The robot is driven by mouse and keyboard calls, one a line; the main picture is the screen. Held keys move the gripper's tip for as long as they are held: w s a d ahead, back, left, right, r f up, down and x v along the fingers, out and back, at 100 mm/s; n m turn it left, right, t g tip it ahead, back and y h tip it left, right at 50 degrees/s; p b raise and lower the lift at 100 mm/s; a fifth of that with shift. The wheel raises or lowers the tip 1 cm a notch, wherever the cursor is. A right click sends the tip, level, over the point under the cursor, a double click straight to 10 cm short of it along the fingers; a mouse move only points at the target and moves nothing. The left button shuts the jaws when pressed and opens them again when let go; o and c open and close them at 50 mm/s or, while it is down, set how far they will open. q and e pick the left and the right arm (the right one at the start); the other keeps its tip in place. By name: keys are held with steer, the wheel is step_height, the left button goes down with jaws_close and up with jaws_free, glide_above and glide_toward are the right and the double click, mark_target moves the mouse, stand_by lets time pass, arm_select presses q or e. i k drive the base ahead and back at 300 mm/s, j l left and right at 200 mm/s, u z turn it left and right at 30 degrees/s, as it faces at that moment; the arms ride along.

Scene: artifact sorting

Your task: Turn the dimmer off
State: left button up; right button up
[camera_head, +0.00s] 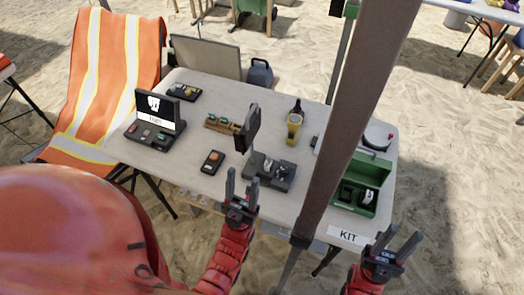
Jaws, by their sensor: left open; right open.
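A small dark box with an orange part on top (212,161) lies on the table, left of the middle; it may be the dimmer, but I cannot tell for sure, nor its setting. My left gripper (242,181) is open and empty at the table's front edge, below and right of this box and apart from it. My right gripper (404,238) is open and empty off the table's front right corner, near the KIT label (346,236).
The white table (310,120) holds a dark display unit (157,116), a grey tray with an upright screen (269,171), a yellow flashlight (294,126) and an open green box (362,185). A brown post (350,125) crosses the view. An orange vest (110,75) covers a chair at left.

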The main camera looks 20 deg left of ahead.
mark_target(284, 171)
steer(key=i+l+u, duration=0.1)
steer(key=l+u, duration=1)
